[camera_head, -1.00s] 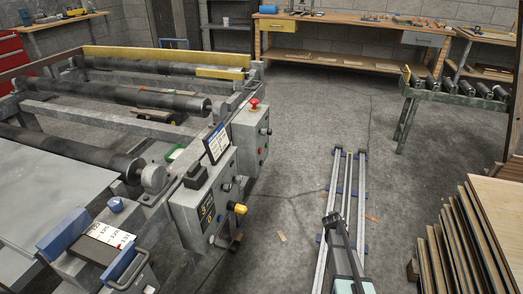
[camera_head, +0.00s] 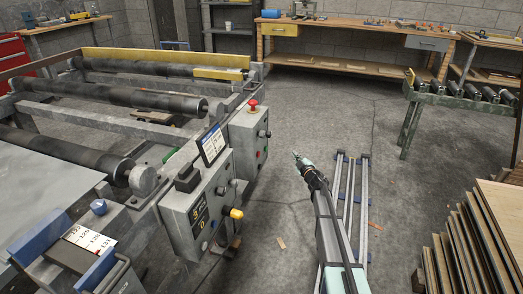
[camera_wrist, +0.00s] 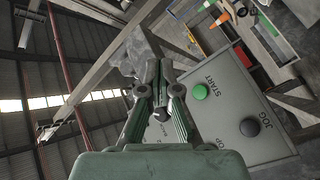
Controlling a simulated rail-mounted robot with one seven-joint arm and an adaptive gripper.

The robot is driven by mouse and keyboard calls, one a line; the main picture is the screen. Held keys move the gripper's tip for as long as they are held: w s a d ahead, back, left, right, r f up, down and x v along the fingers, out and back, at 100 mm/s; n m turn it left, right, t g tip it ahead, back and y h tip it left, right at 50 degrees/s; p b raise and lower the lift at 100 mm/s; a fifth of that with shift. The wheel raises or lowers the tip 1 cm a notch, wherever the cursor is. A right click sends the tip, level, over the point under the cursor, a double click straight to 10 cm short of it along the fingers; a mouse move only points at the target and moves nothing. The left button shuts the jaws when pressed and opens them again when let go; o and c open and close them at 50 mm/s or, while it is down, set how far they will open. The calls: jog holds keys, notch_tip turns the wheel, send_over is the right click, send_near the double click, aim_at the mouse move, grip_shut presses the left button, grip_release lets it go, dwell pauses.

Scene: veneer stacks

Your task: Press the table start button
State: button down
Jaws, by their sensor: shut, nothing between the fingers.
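In the wrist view, a grey panel fills the right side. It carries a round green button (camera_wrist: 200,91) beside the word START. A black button (camera_wrist: 250,127) beside the word JOG is farther right on it. A third label, ending in "OP", is partly hidden behind my gripper (camera_wrist: 158,64). The fingers are together and empty, in front of the panel's left edge and left of the green button in the picture. In the head view my gripper (camera_head: 297,157) is in the open aisle, right of and apart from the control boxes. I cannot tell the START button there.
A near control box (camera_head: 198,207) has a yellow knob. A farther box (camera_head: 246,145) has a red mushroom button on top. The roller table (camera_head: 135,100) lies left. Floor rails (camera_head: 363,200), a veneer stack (camera_head: 470,240) and a roller conveyor (camera_head: 465,100) are right.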

aim_at(266, 149)
jog(key=shift+s+a+r+n+y, duration=0.25)
jog(key=shift+a+r+n+y, duration=0.05)
jog(key=shift+a+y, duration=0.2)
jog(key=shift+s+a+r+n+y, duration=0.2)
jog(key=shift+a+r+n+y, duration=0.1)
jog(key=shift+a+y, duration=0.2)
jog(key=w+a+b, duration=0.2)
jog(key=w+a, duration=0.1)
jog(key=a, duration=0.5)
jog(key=shift+w+b, duration=0.25)
jog(key=shift+b, duration=0.1)
jog(key=shift+a, duration=0.2)
dwell(0.8)
jog(key=shift+w+a, duration=0.15)
jog(key=shift+a, duration=0.1)
